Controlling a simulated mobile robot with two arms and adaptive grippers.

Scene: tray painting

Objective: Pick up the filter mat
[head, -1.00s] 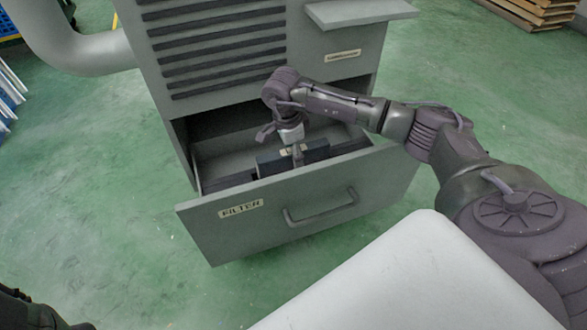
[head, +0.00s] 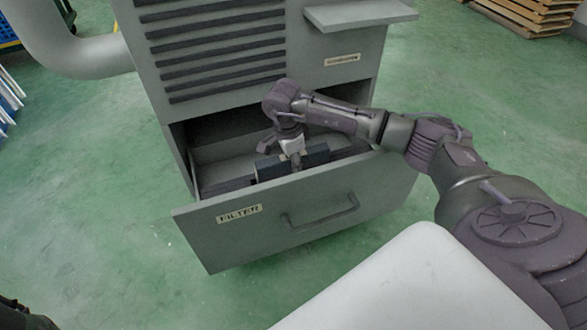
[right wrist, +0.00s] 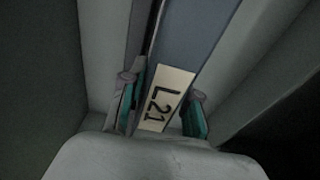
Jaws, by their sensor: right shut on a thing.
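The filter mat (head: 316,156) is a dark blue-grey block with a pale label, in the open drawer of the grey cabinet in the head view. My right gripper (head: 292,157) reaches down into the drawer from above and is shut on the mat. In the right wrist view, the fingers (right wrist: 161,110) with green pads stand on both sides of the mat (right wrist: 195,38), beside its "L21" label. The mat's lower part is hidden behind the drawer front (head: 240,235), which is marked "FILTER". My left gripper is not in view.
The drawer front, with its bar handle (head: 320,215), stands close before the mat. The cabinet's slatted body (head: 215,55) rises behind, and a ledge (head: 360,14) juts out above right. A thick pipe (head: 95,57) is at left.

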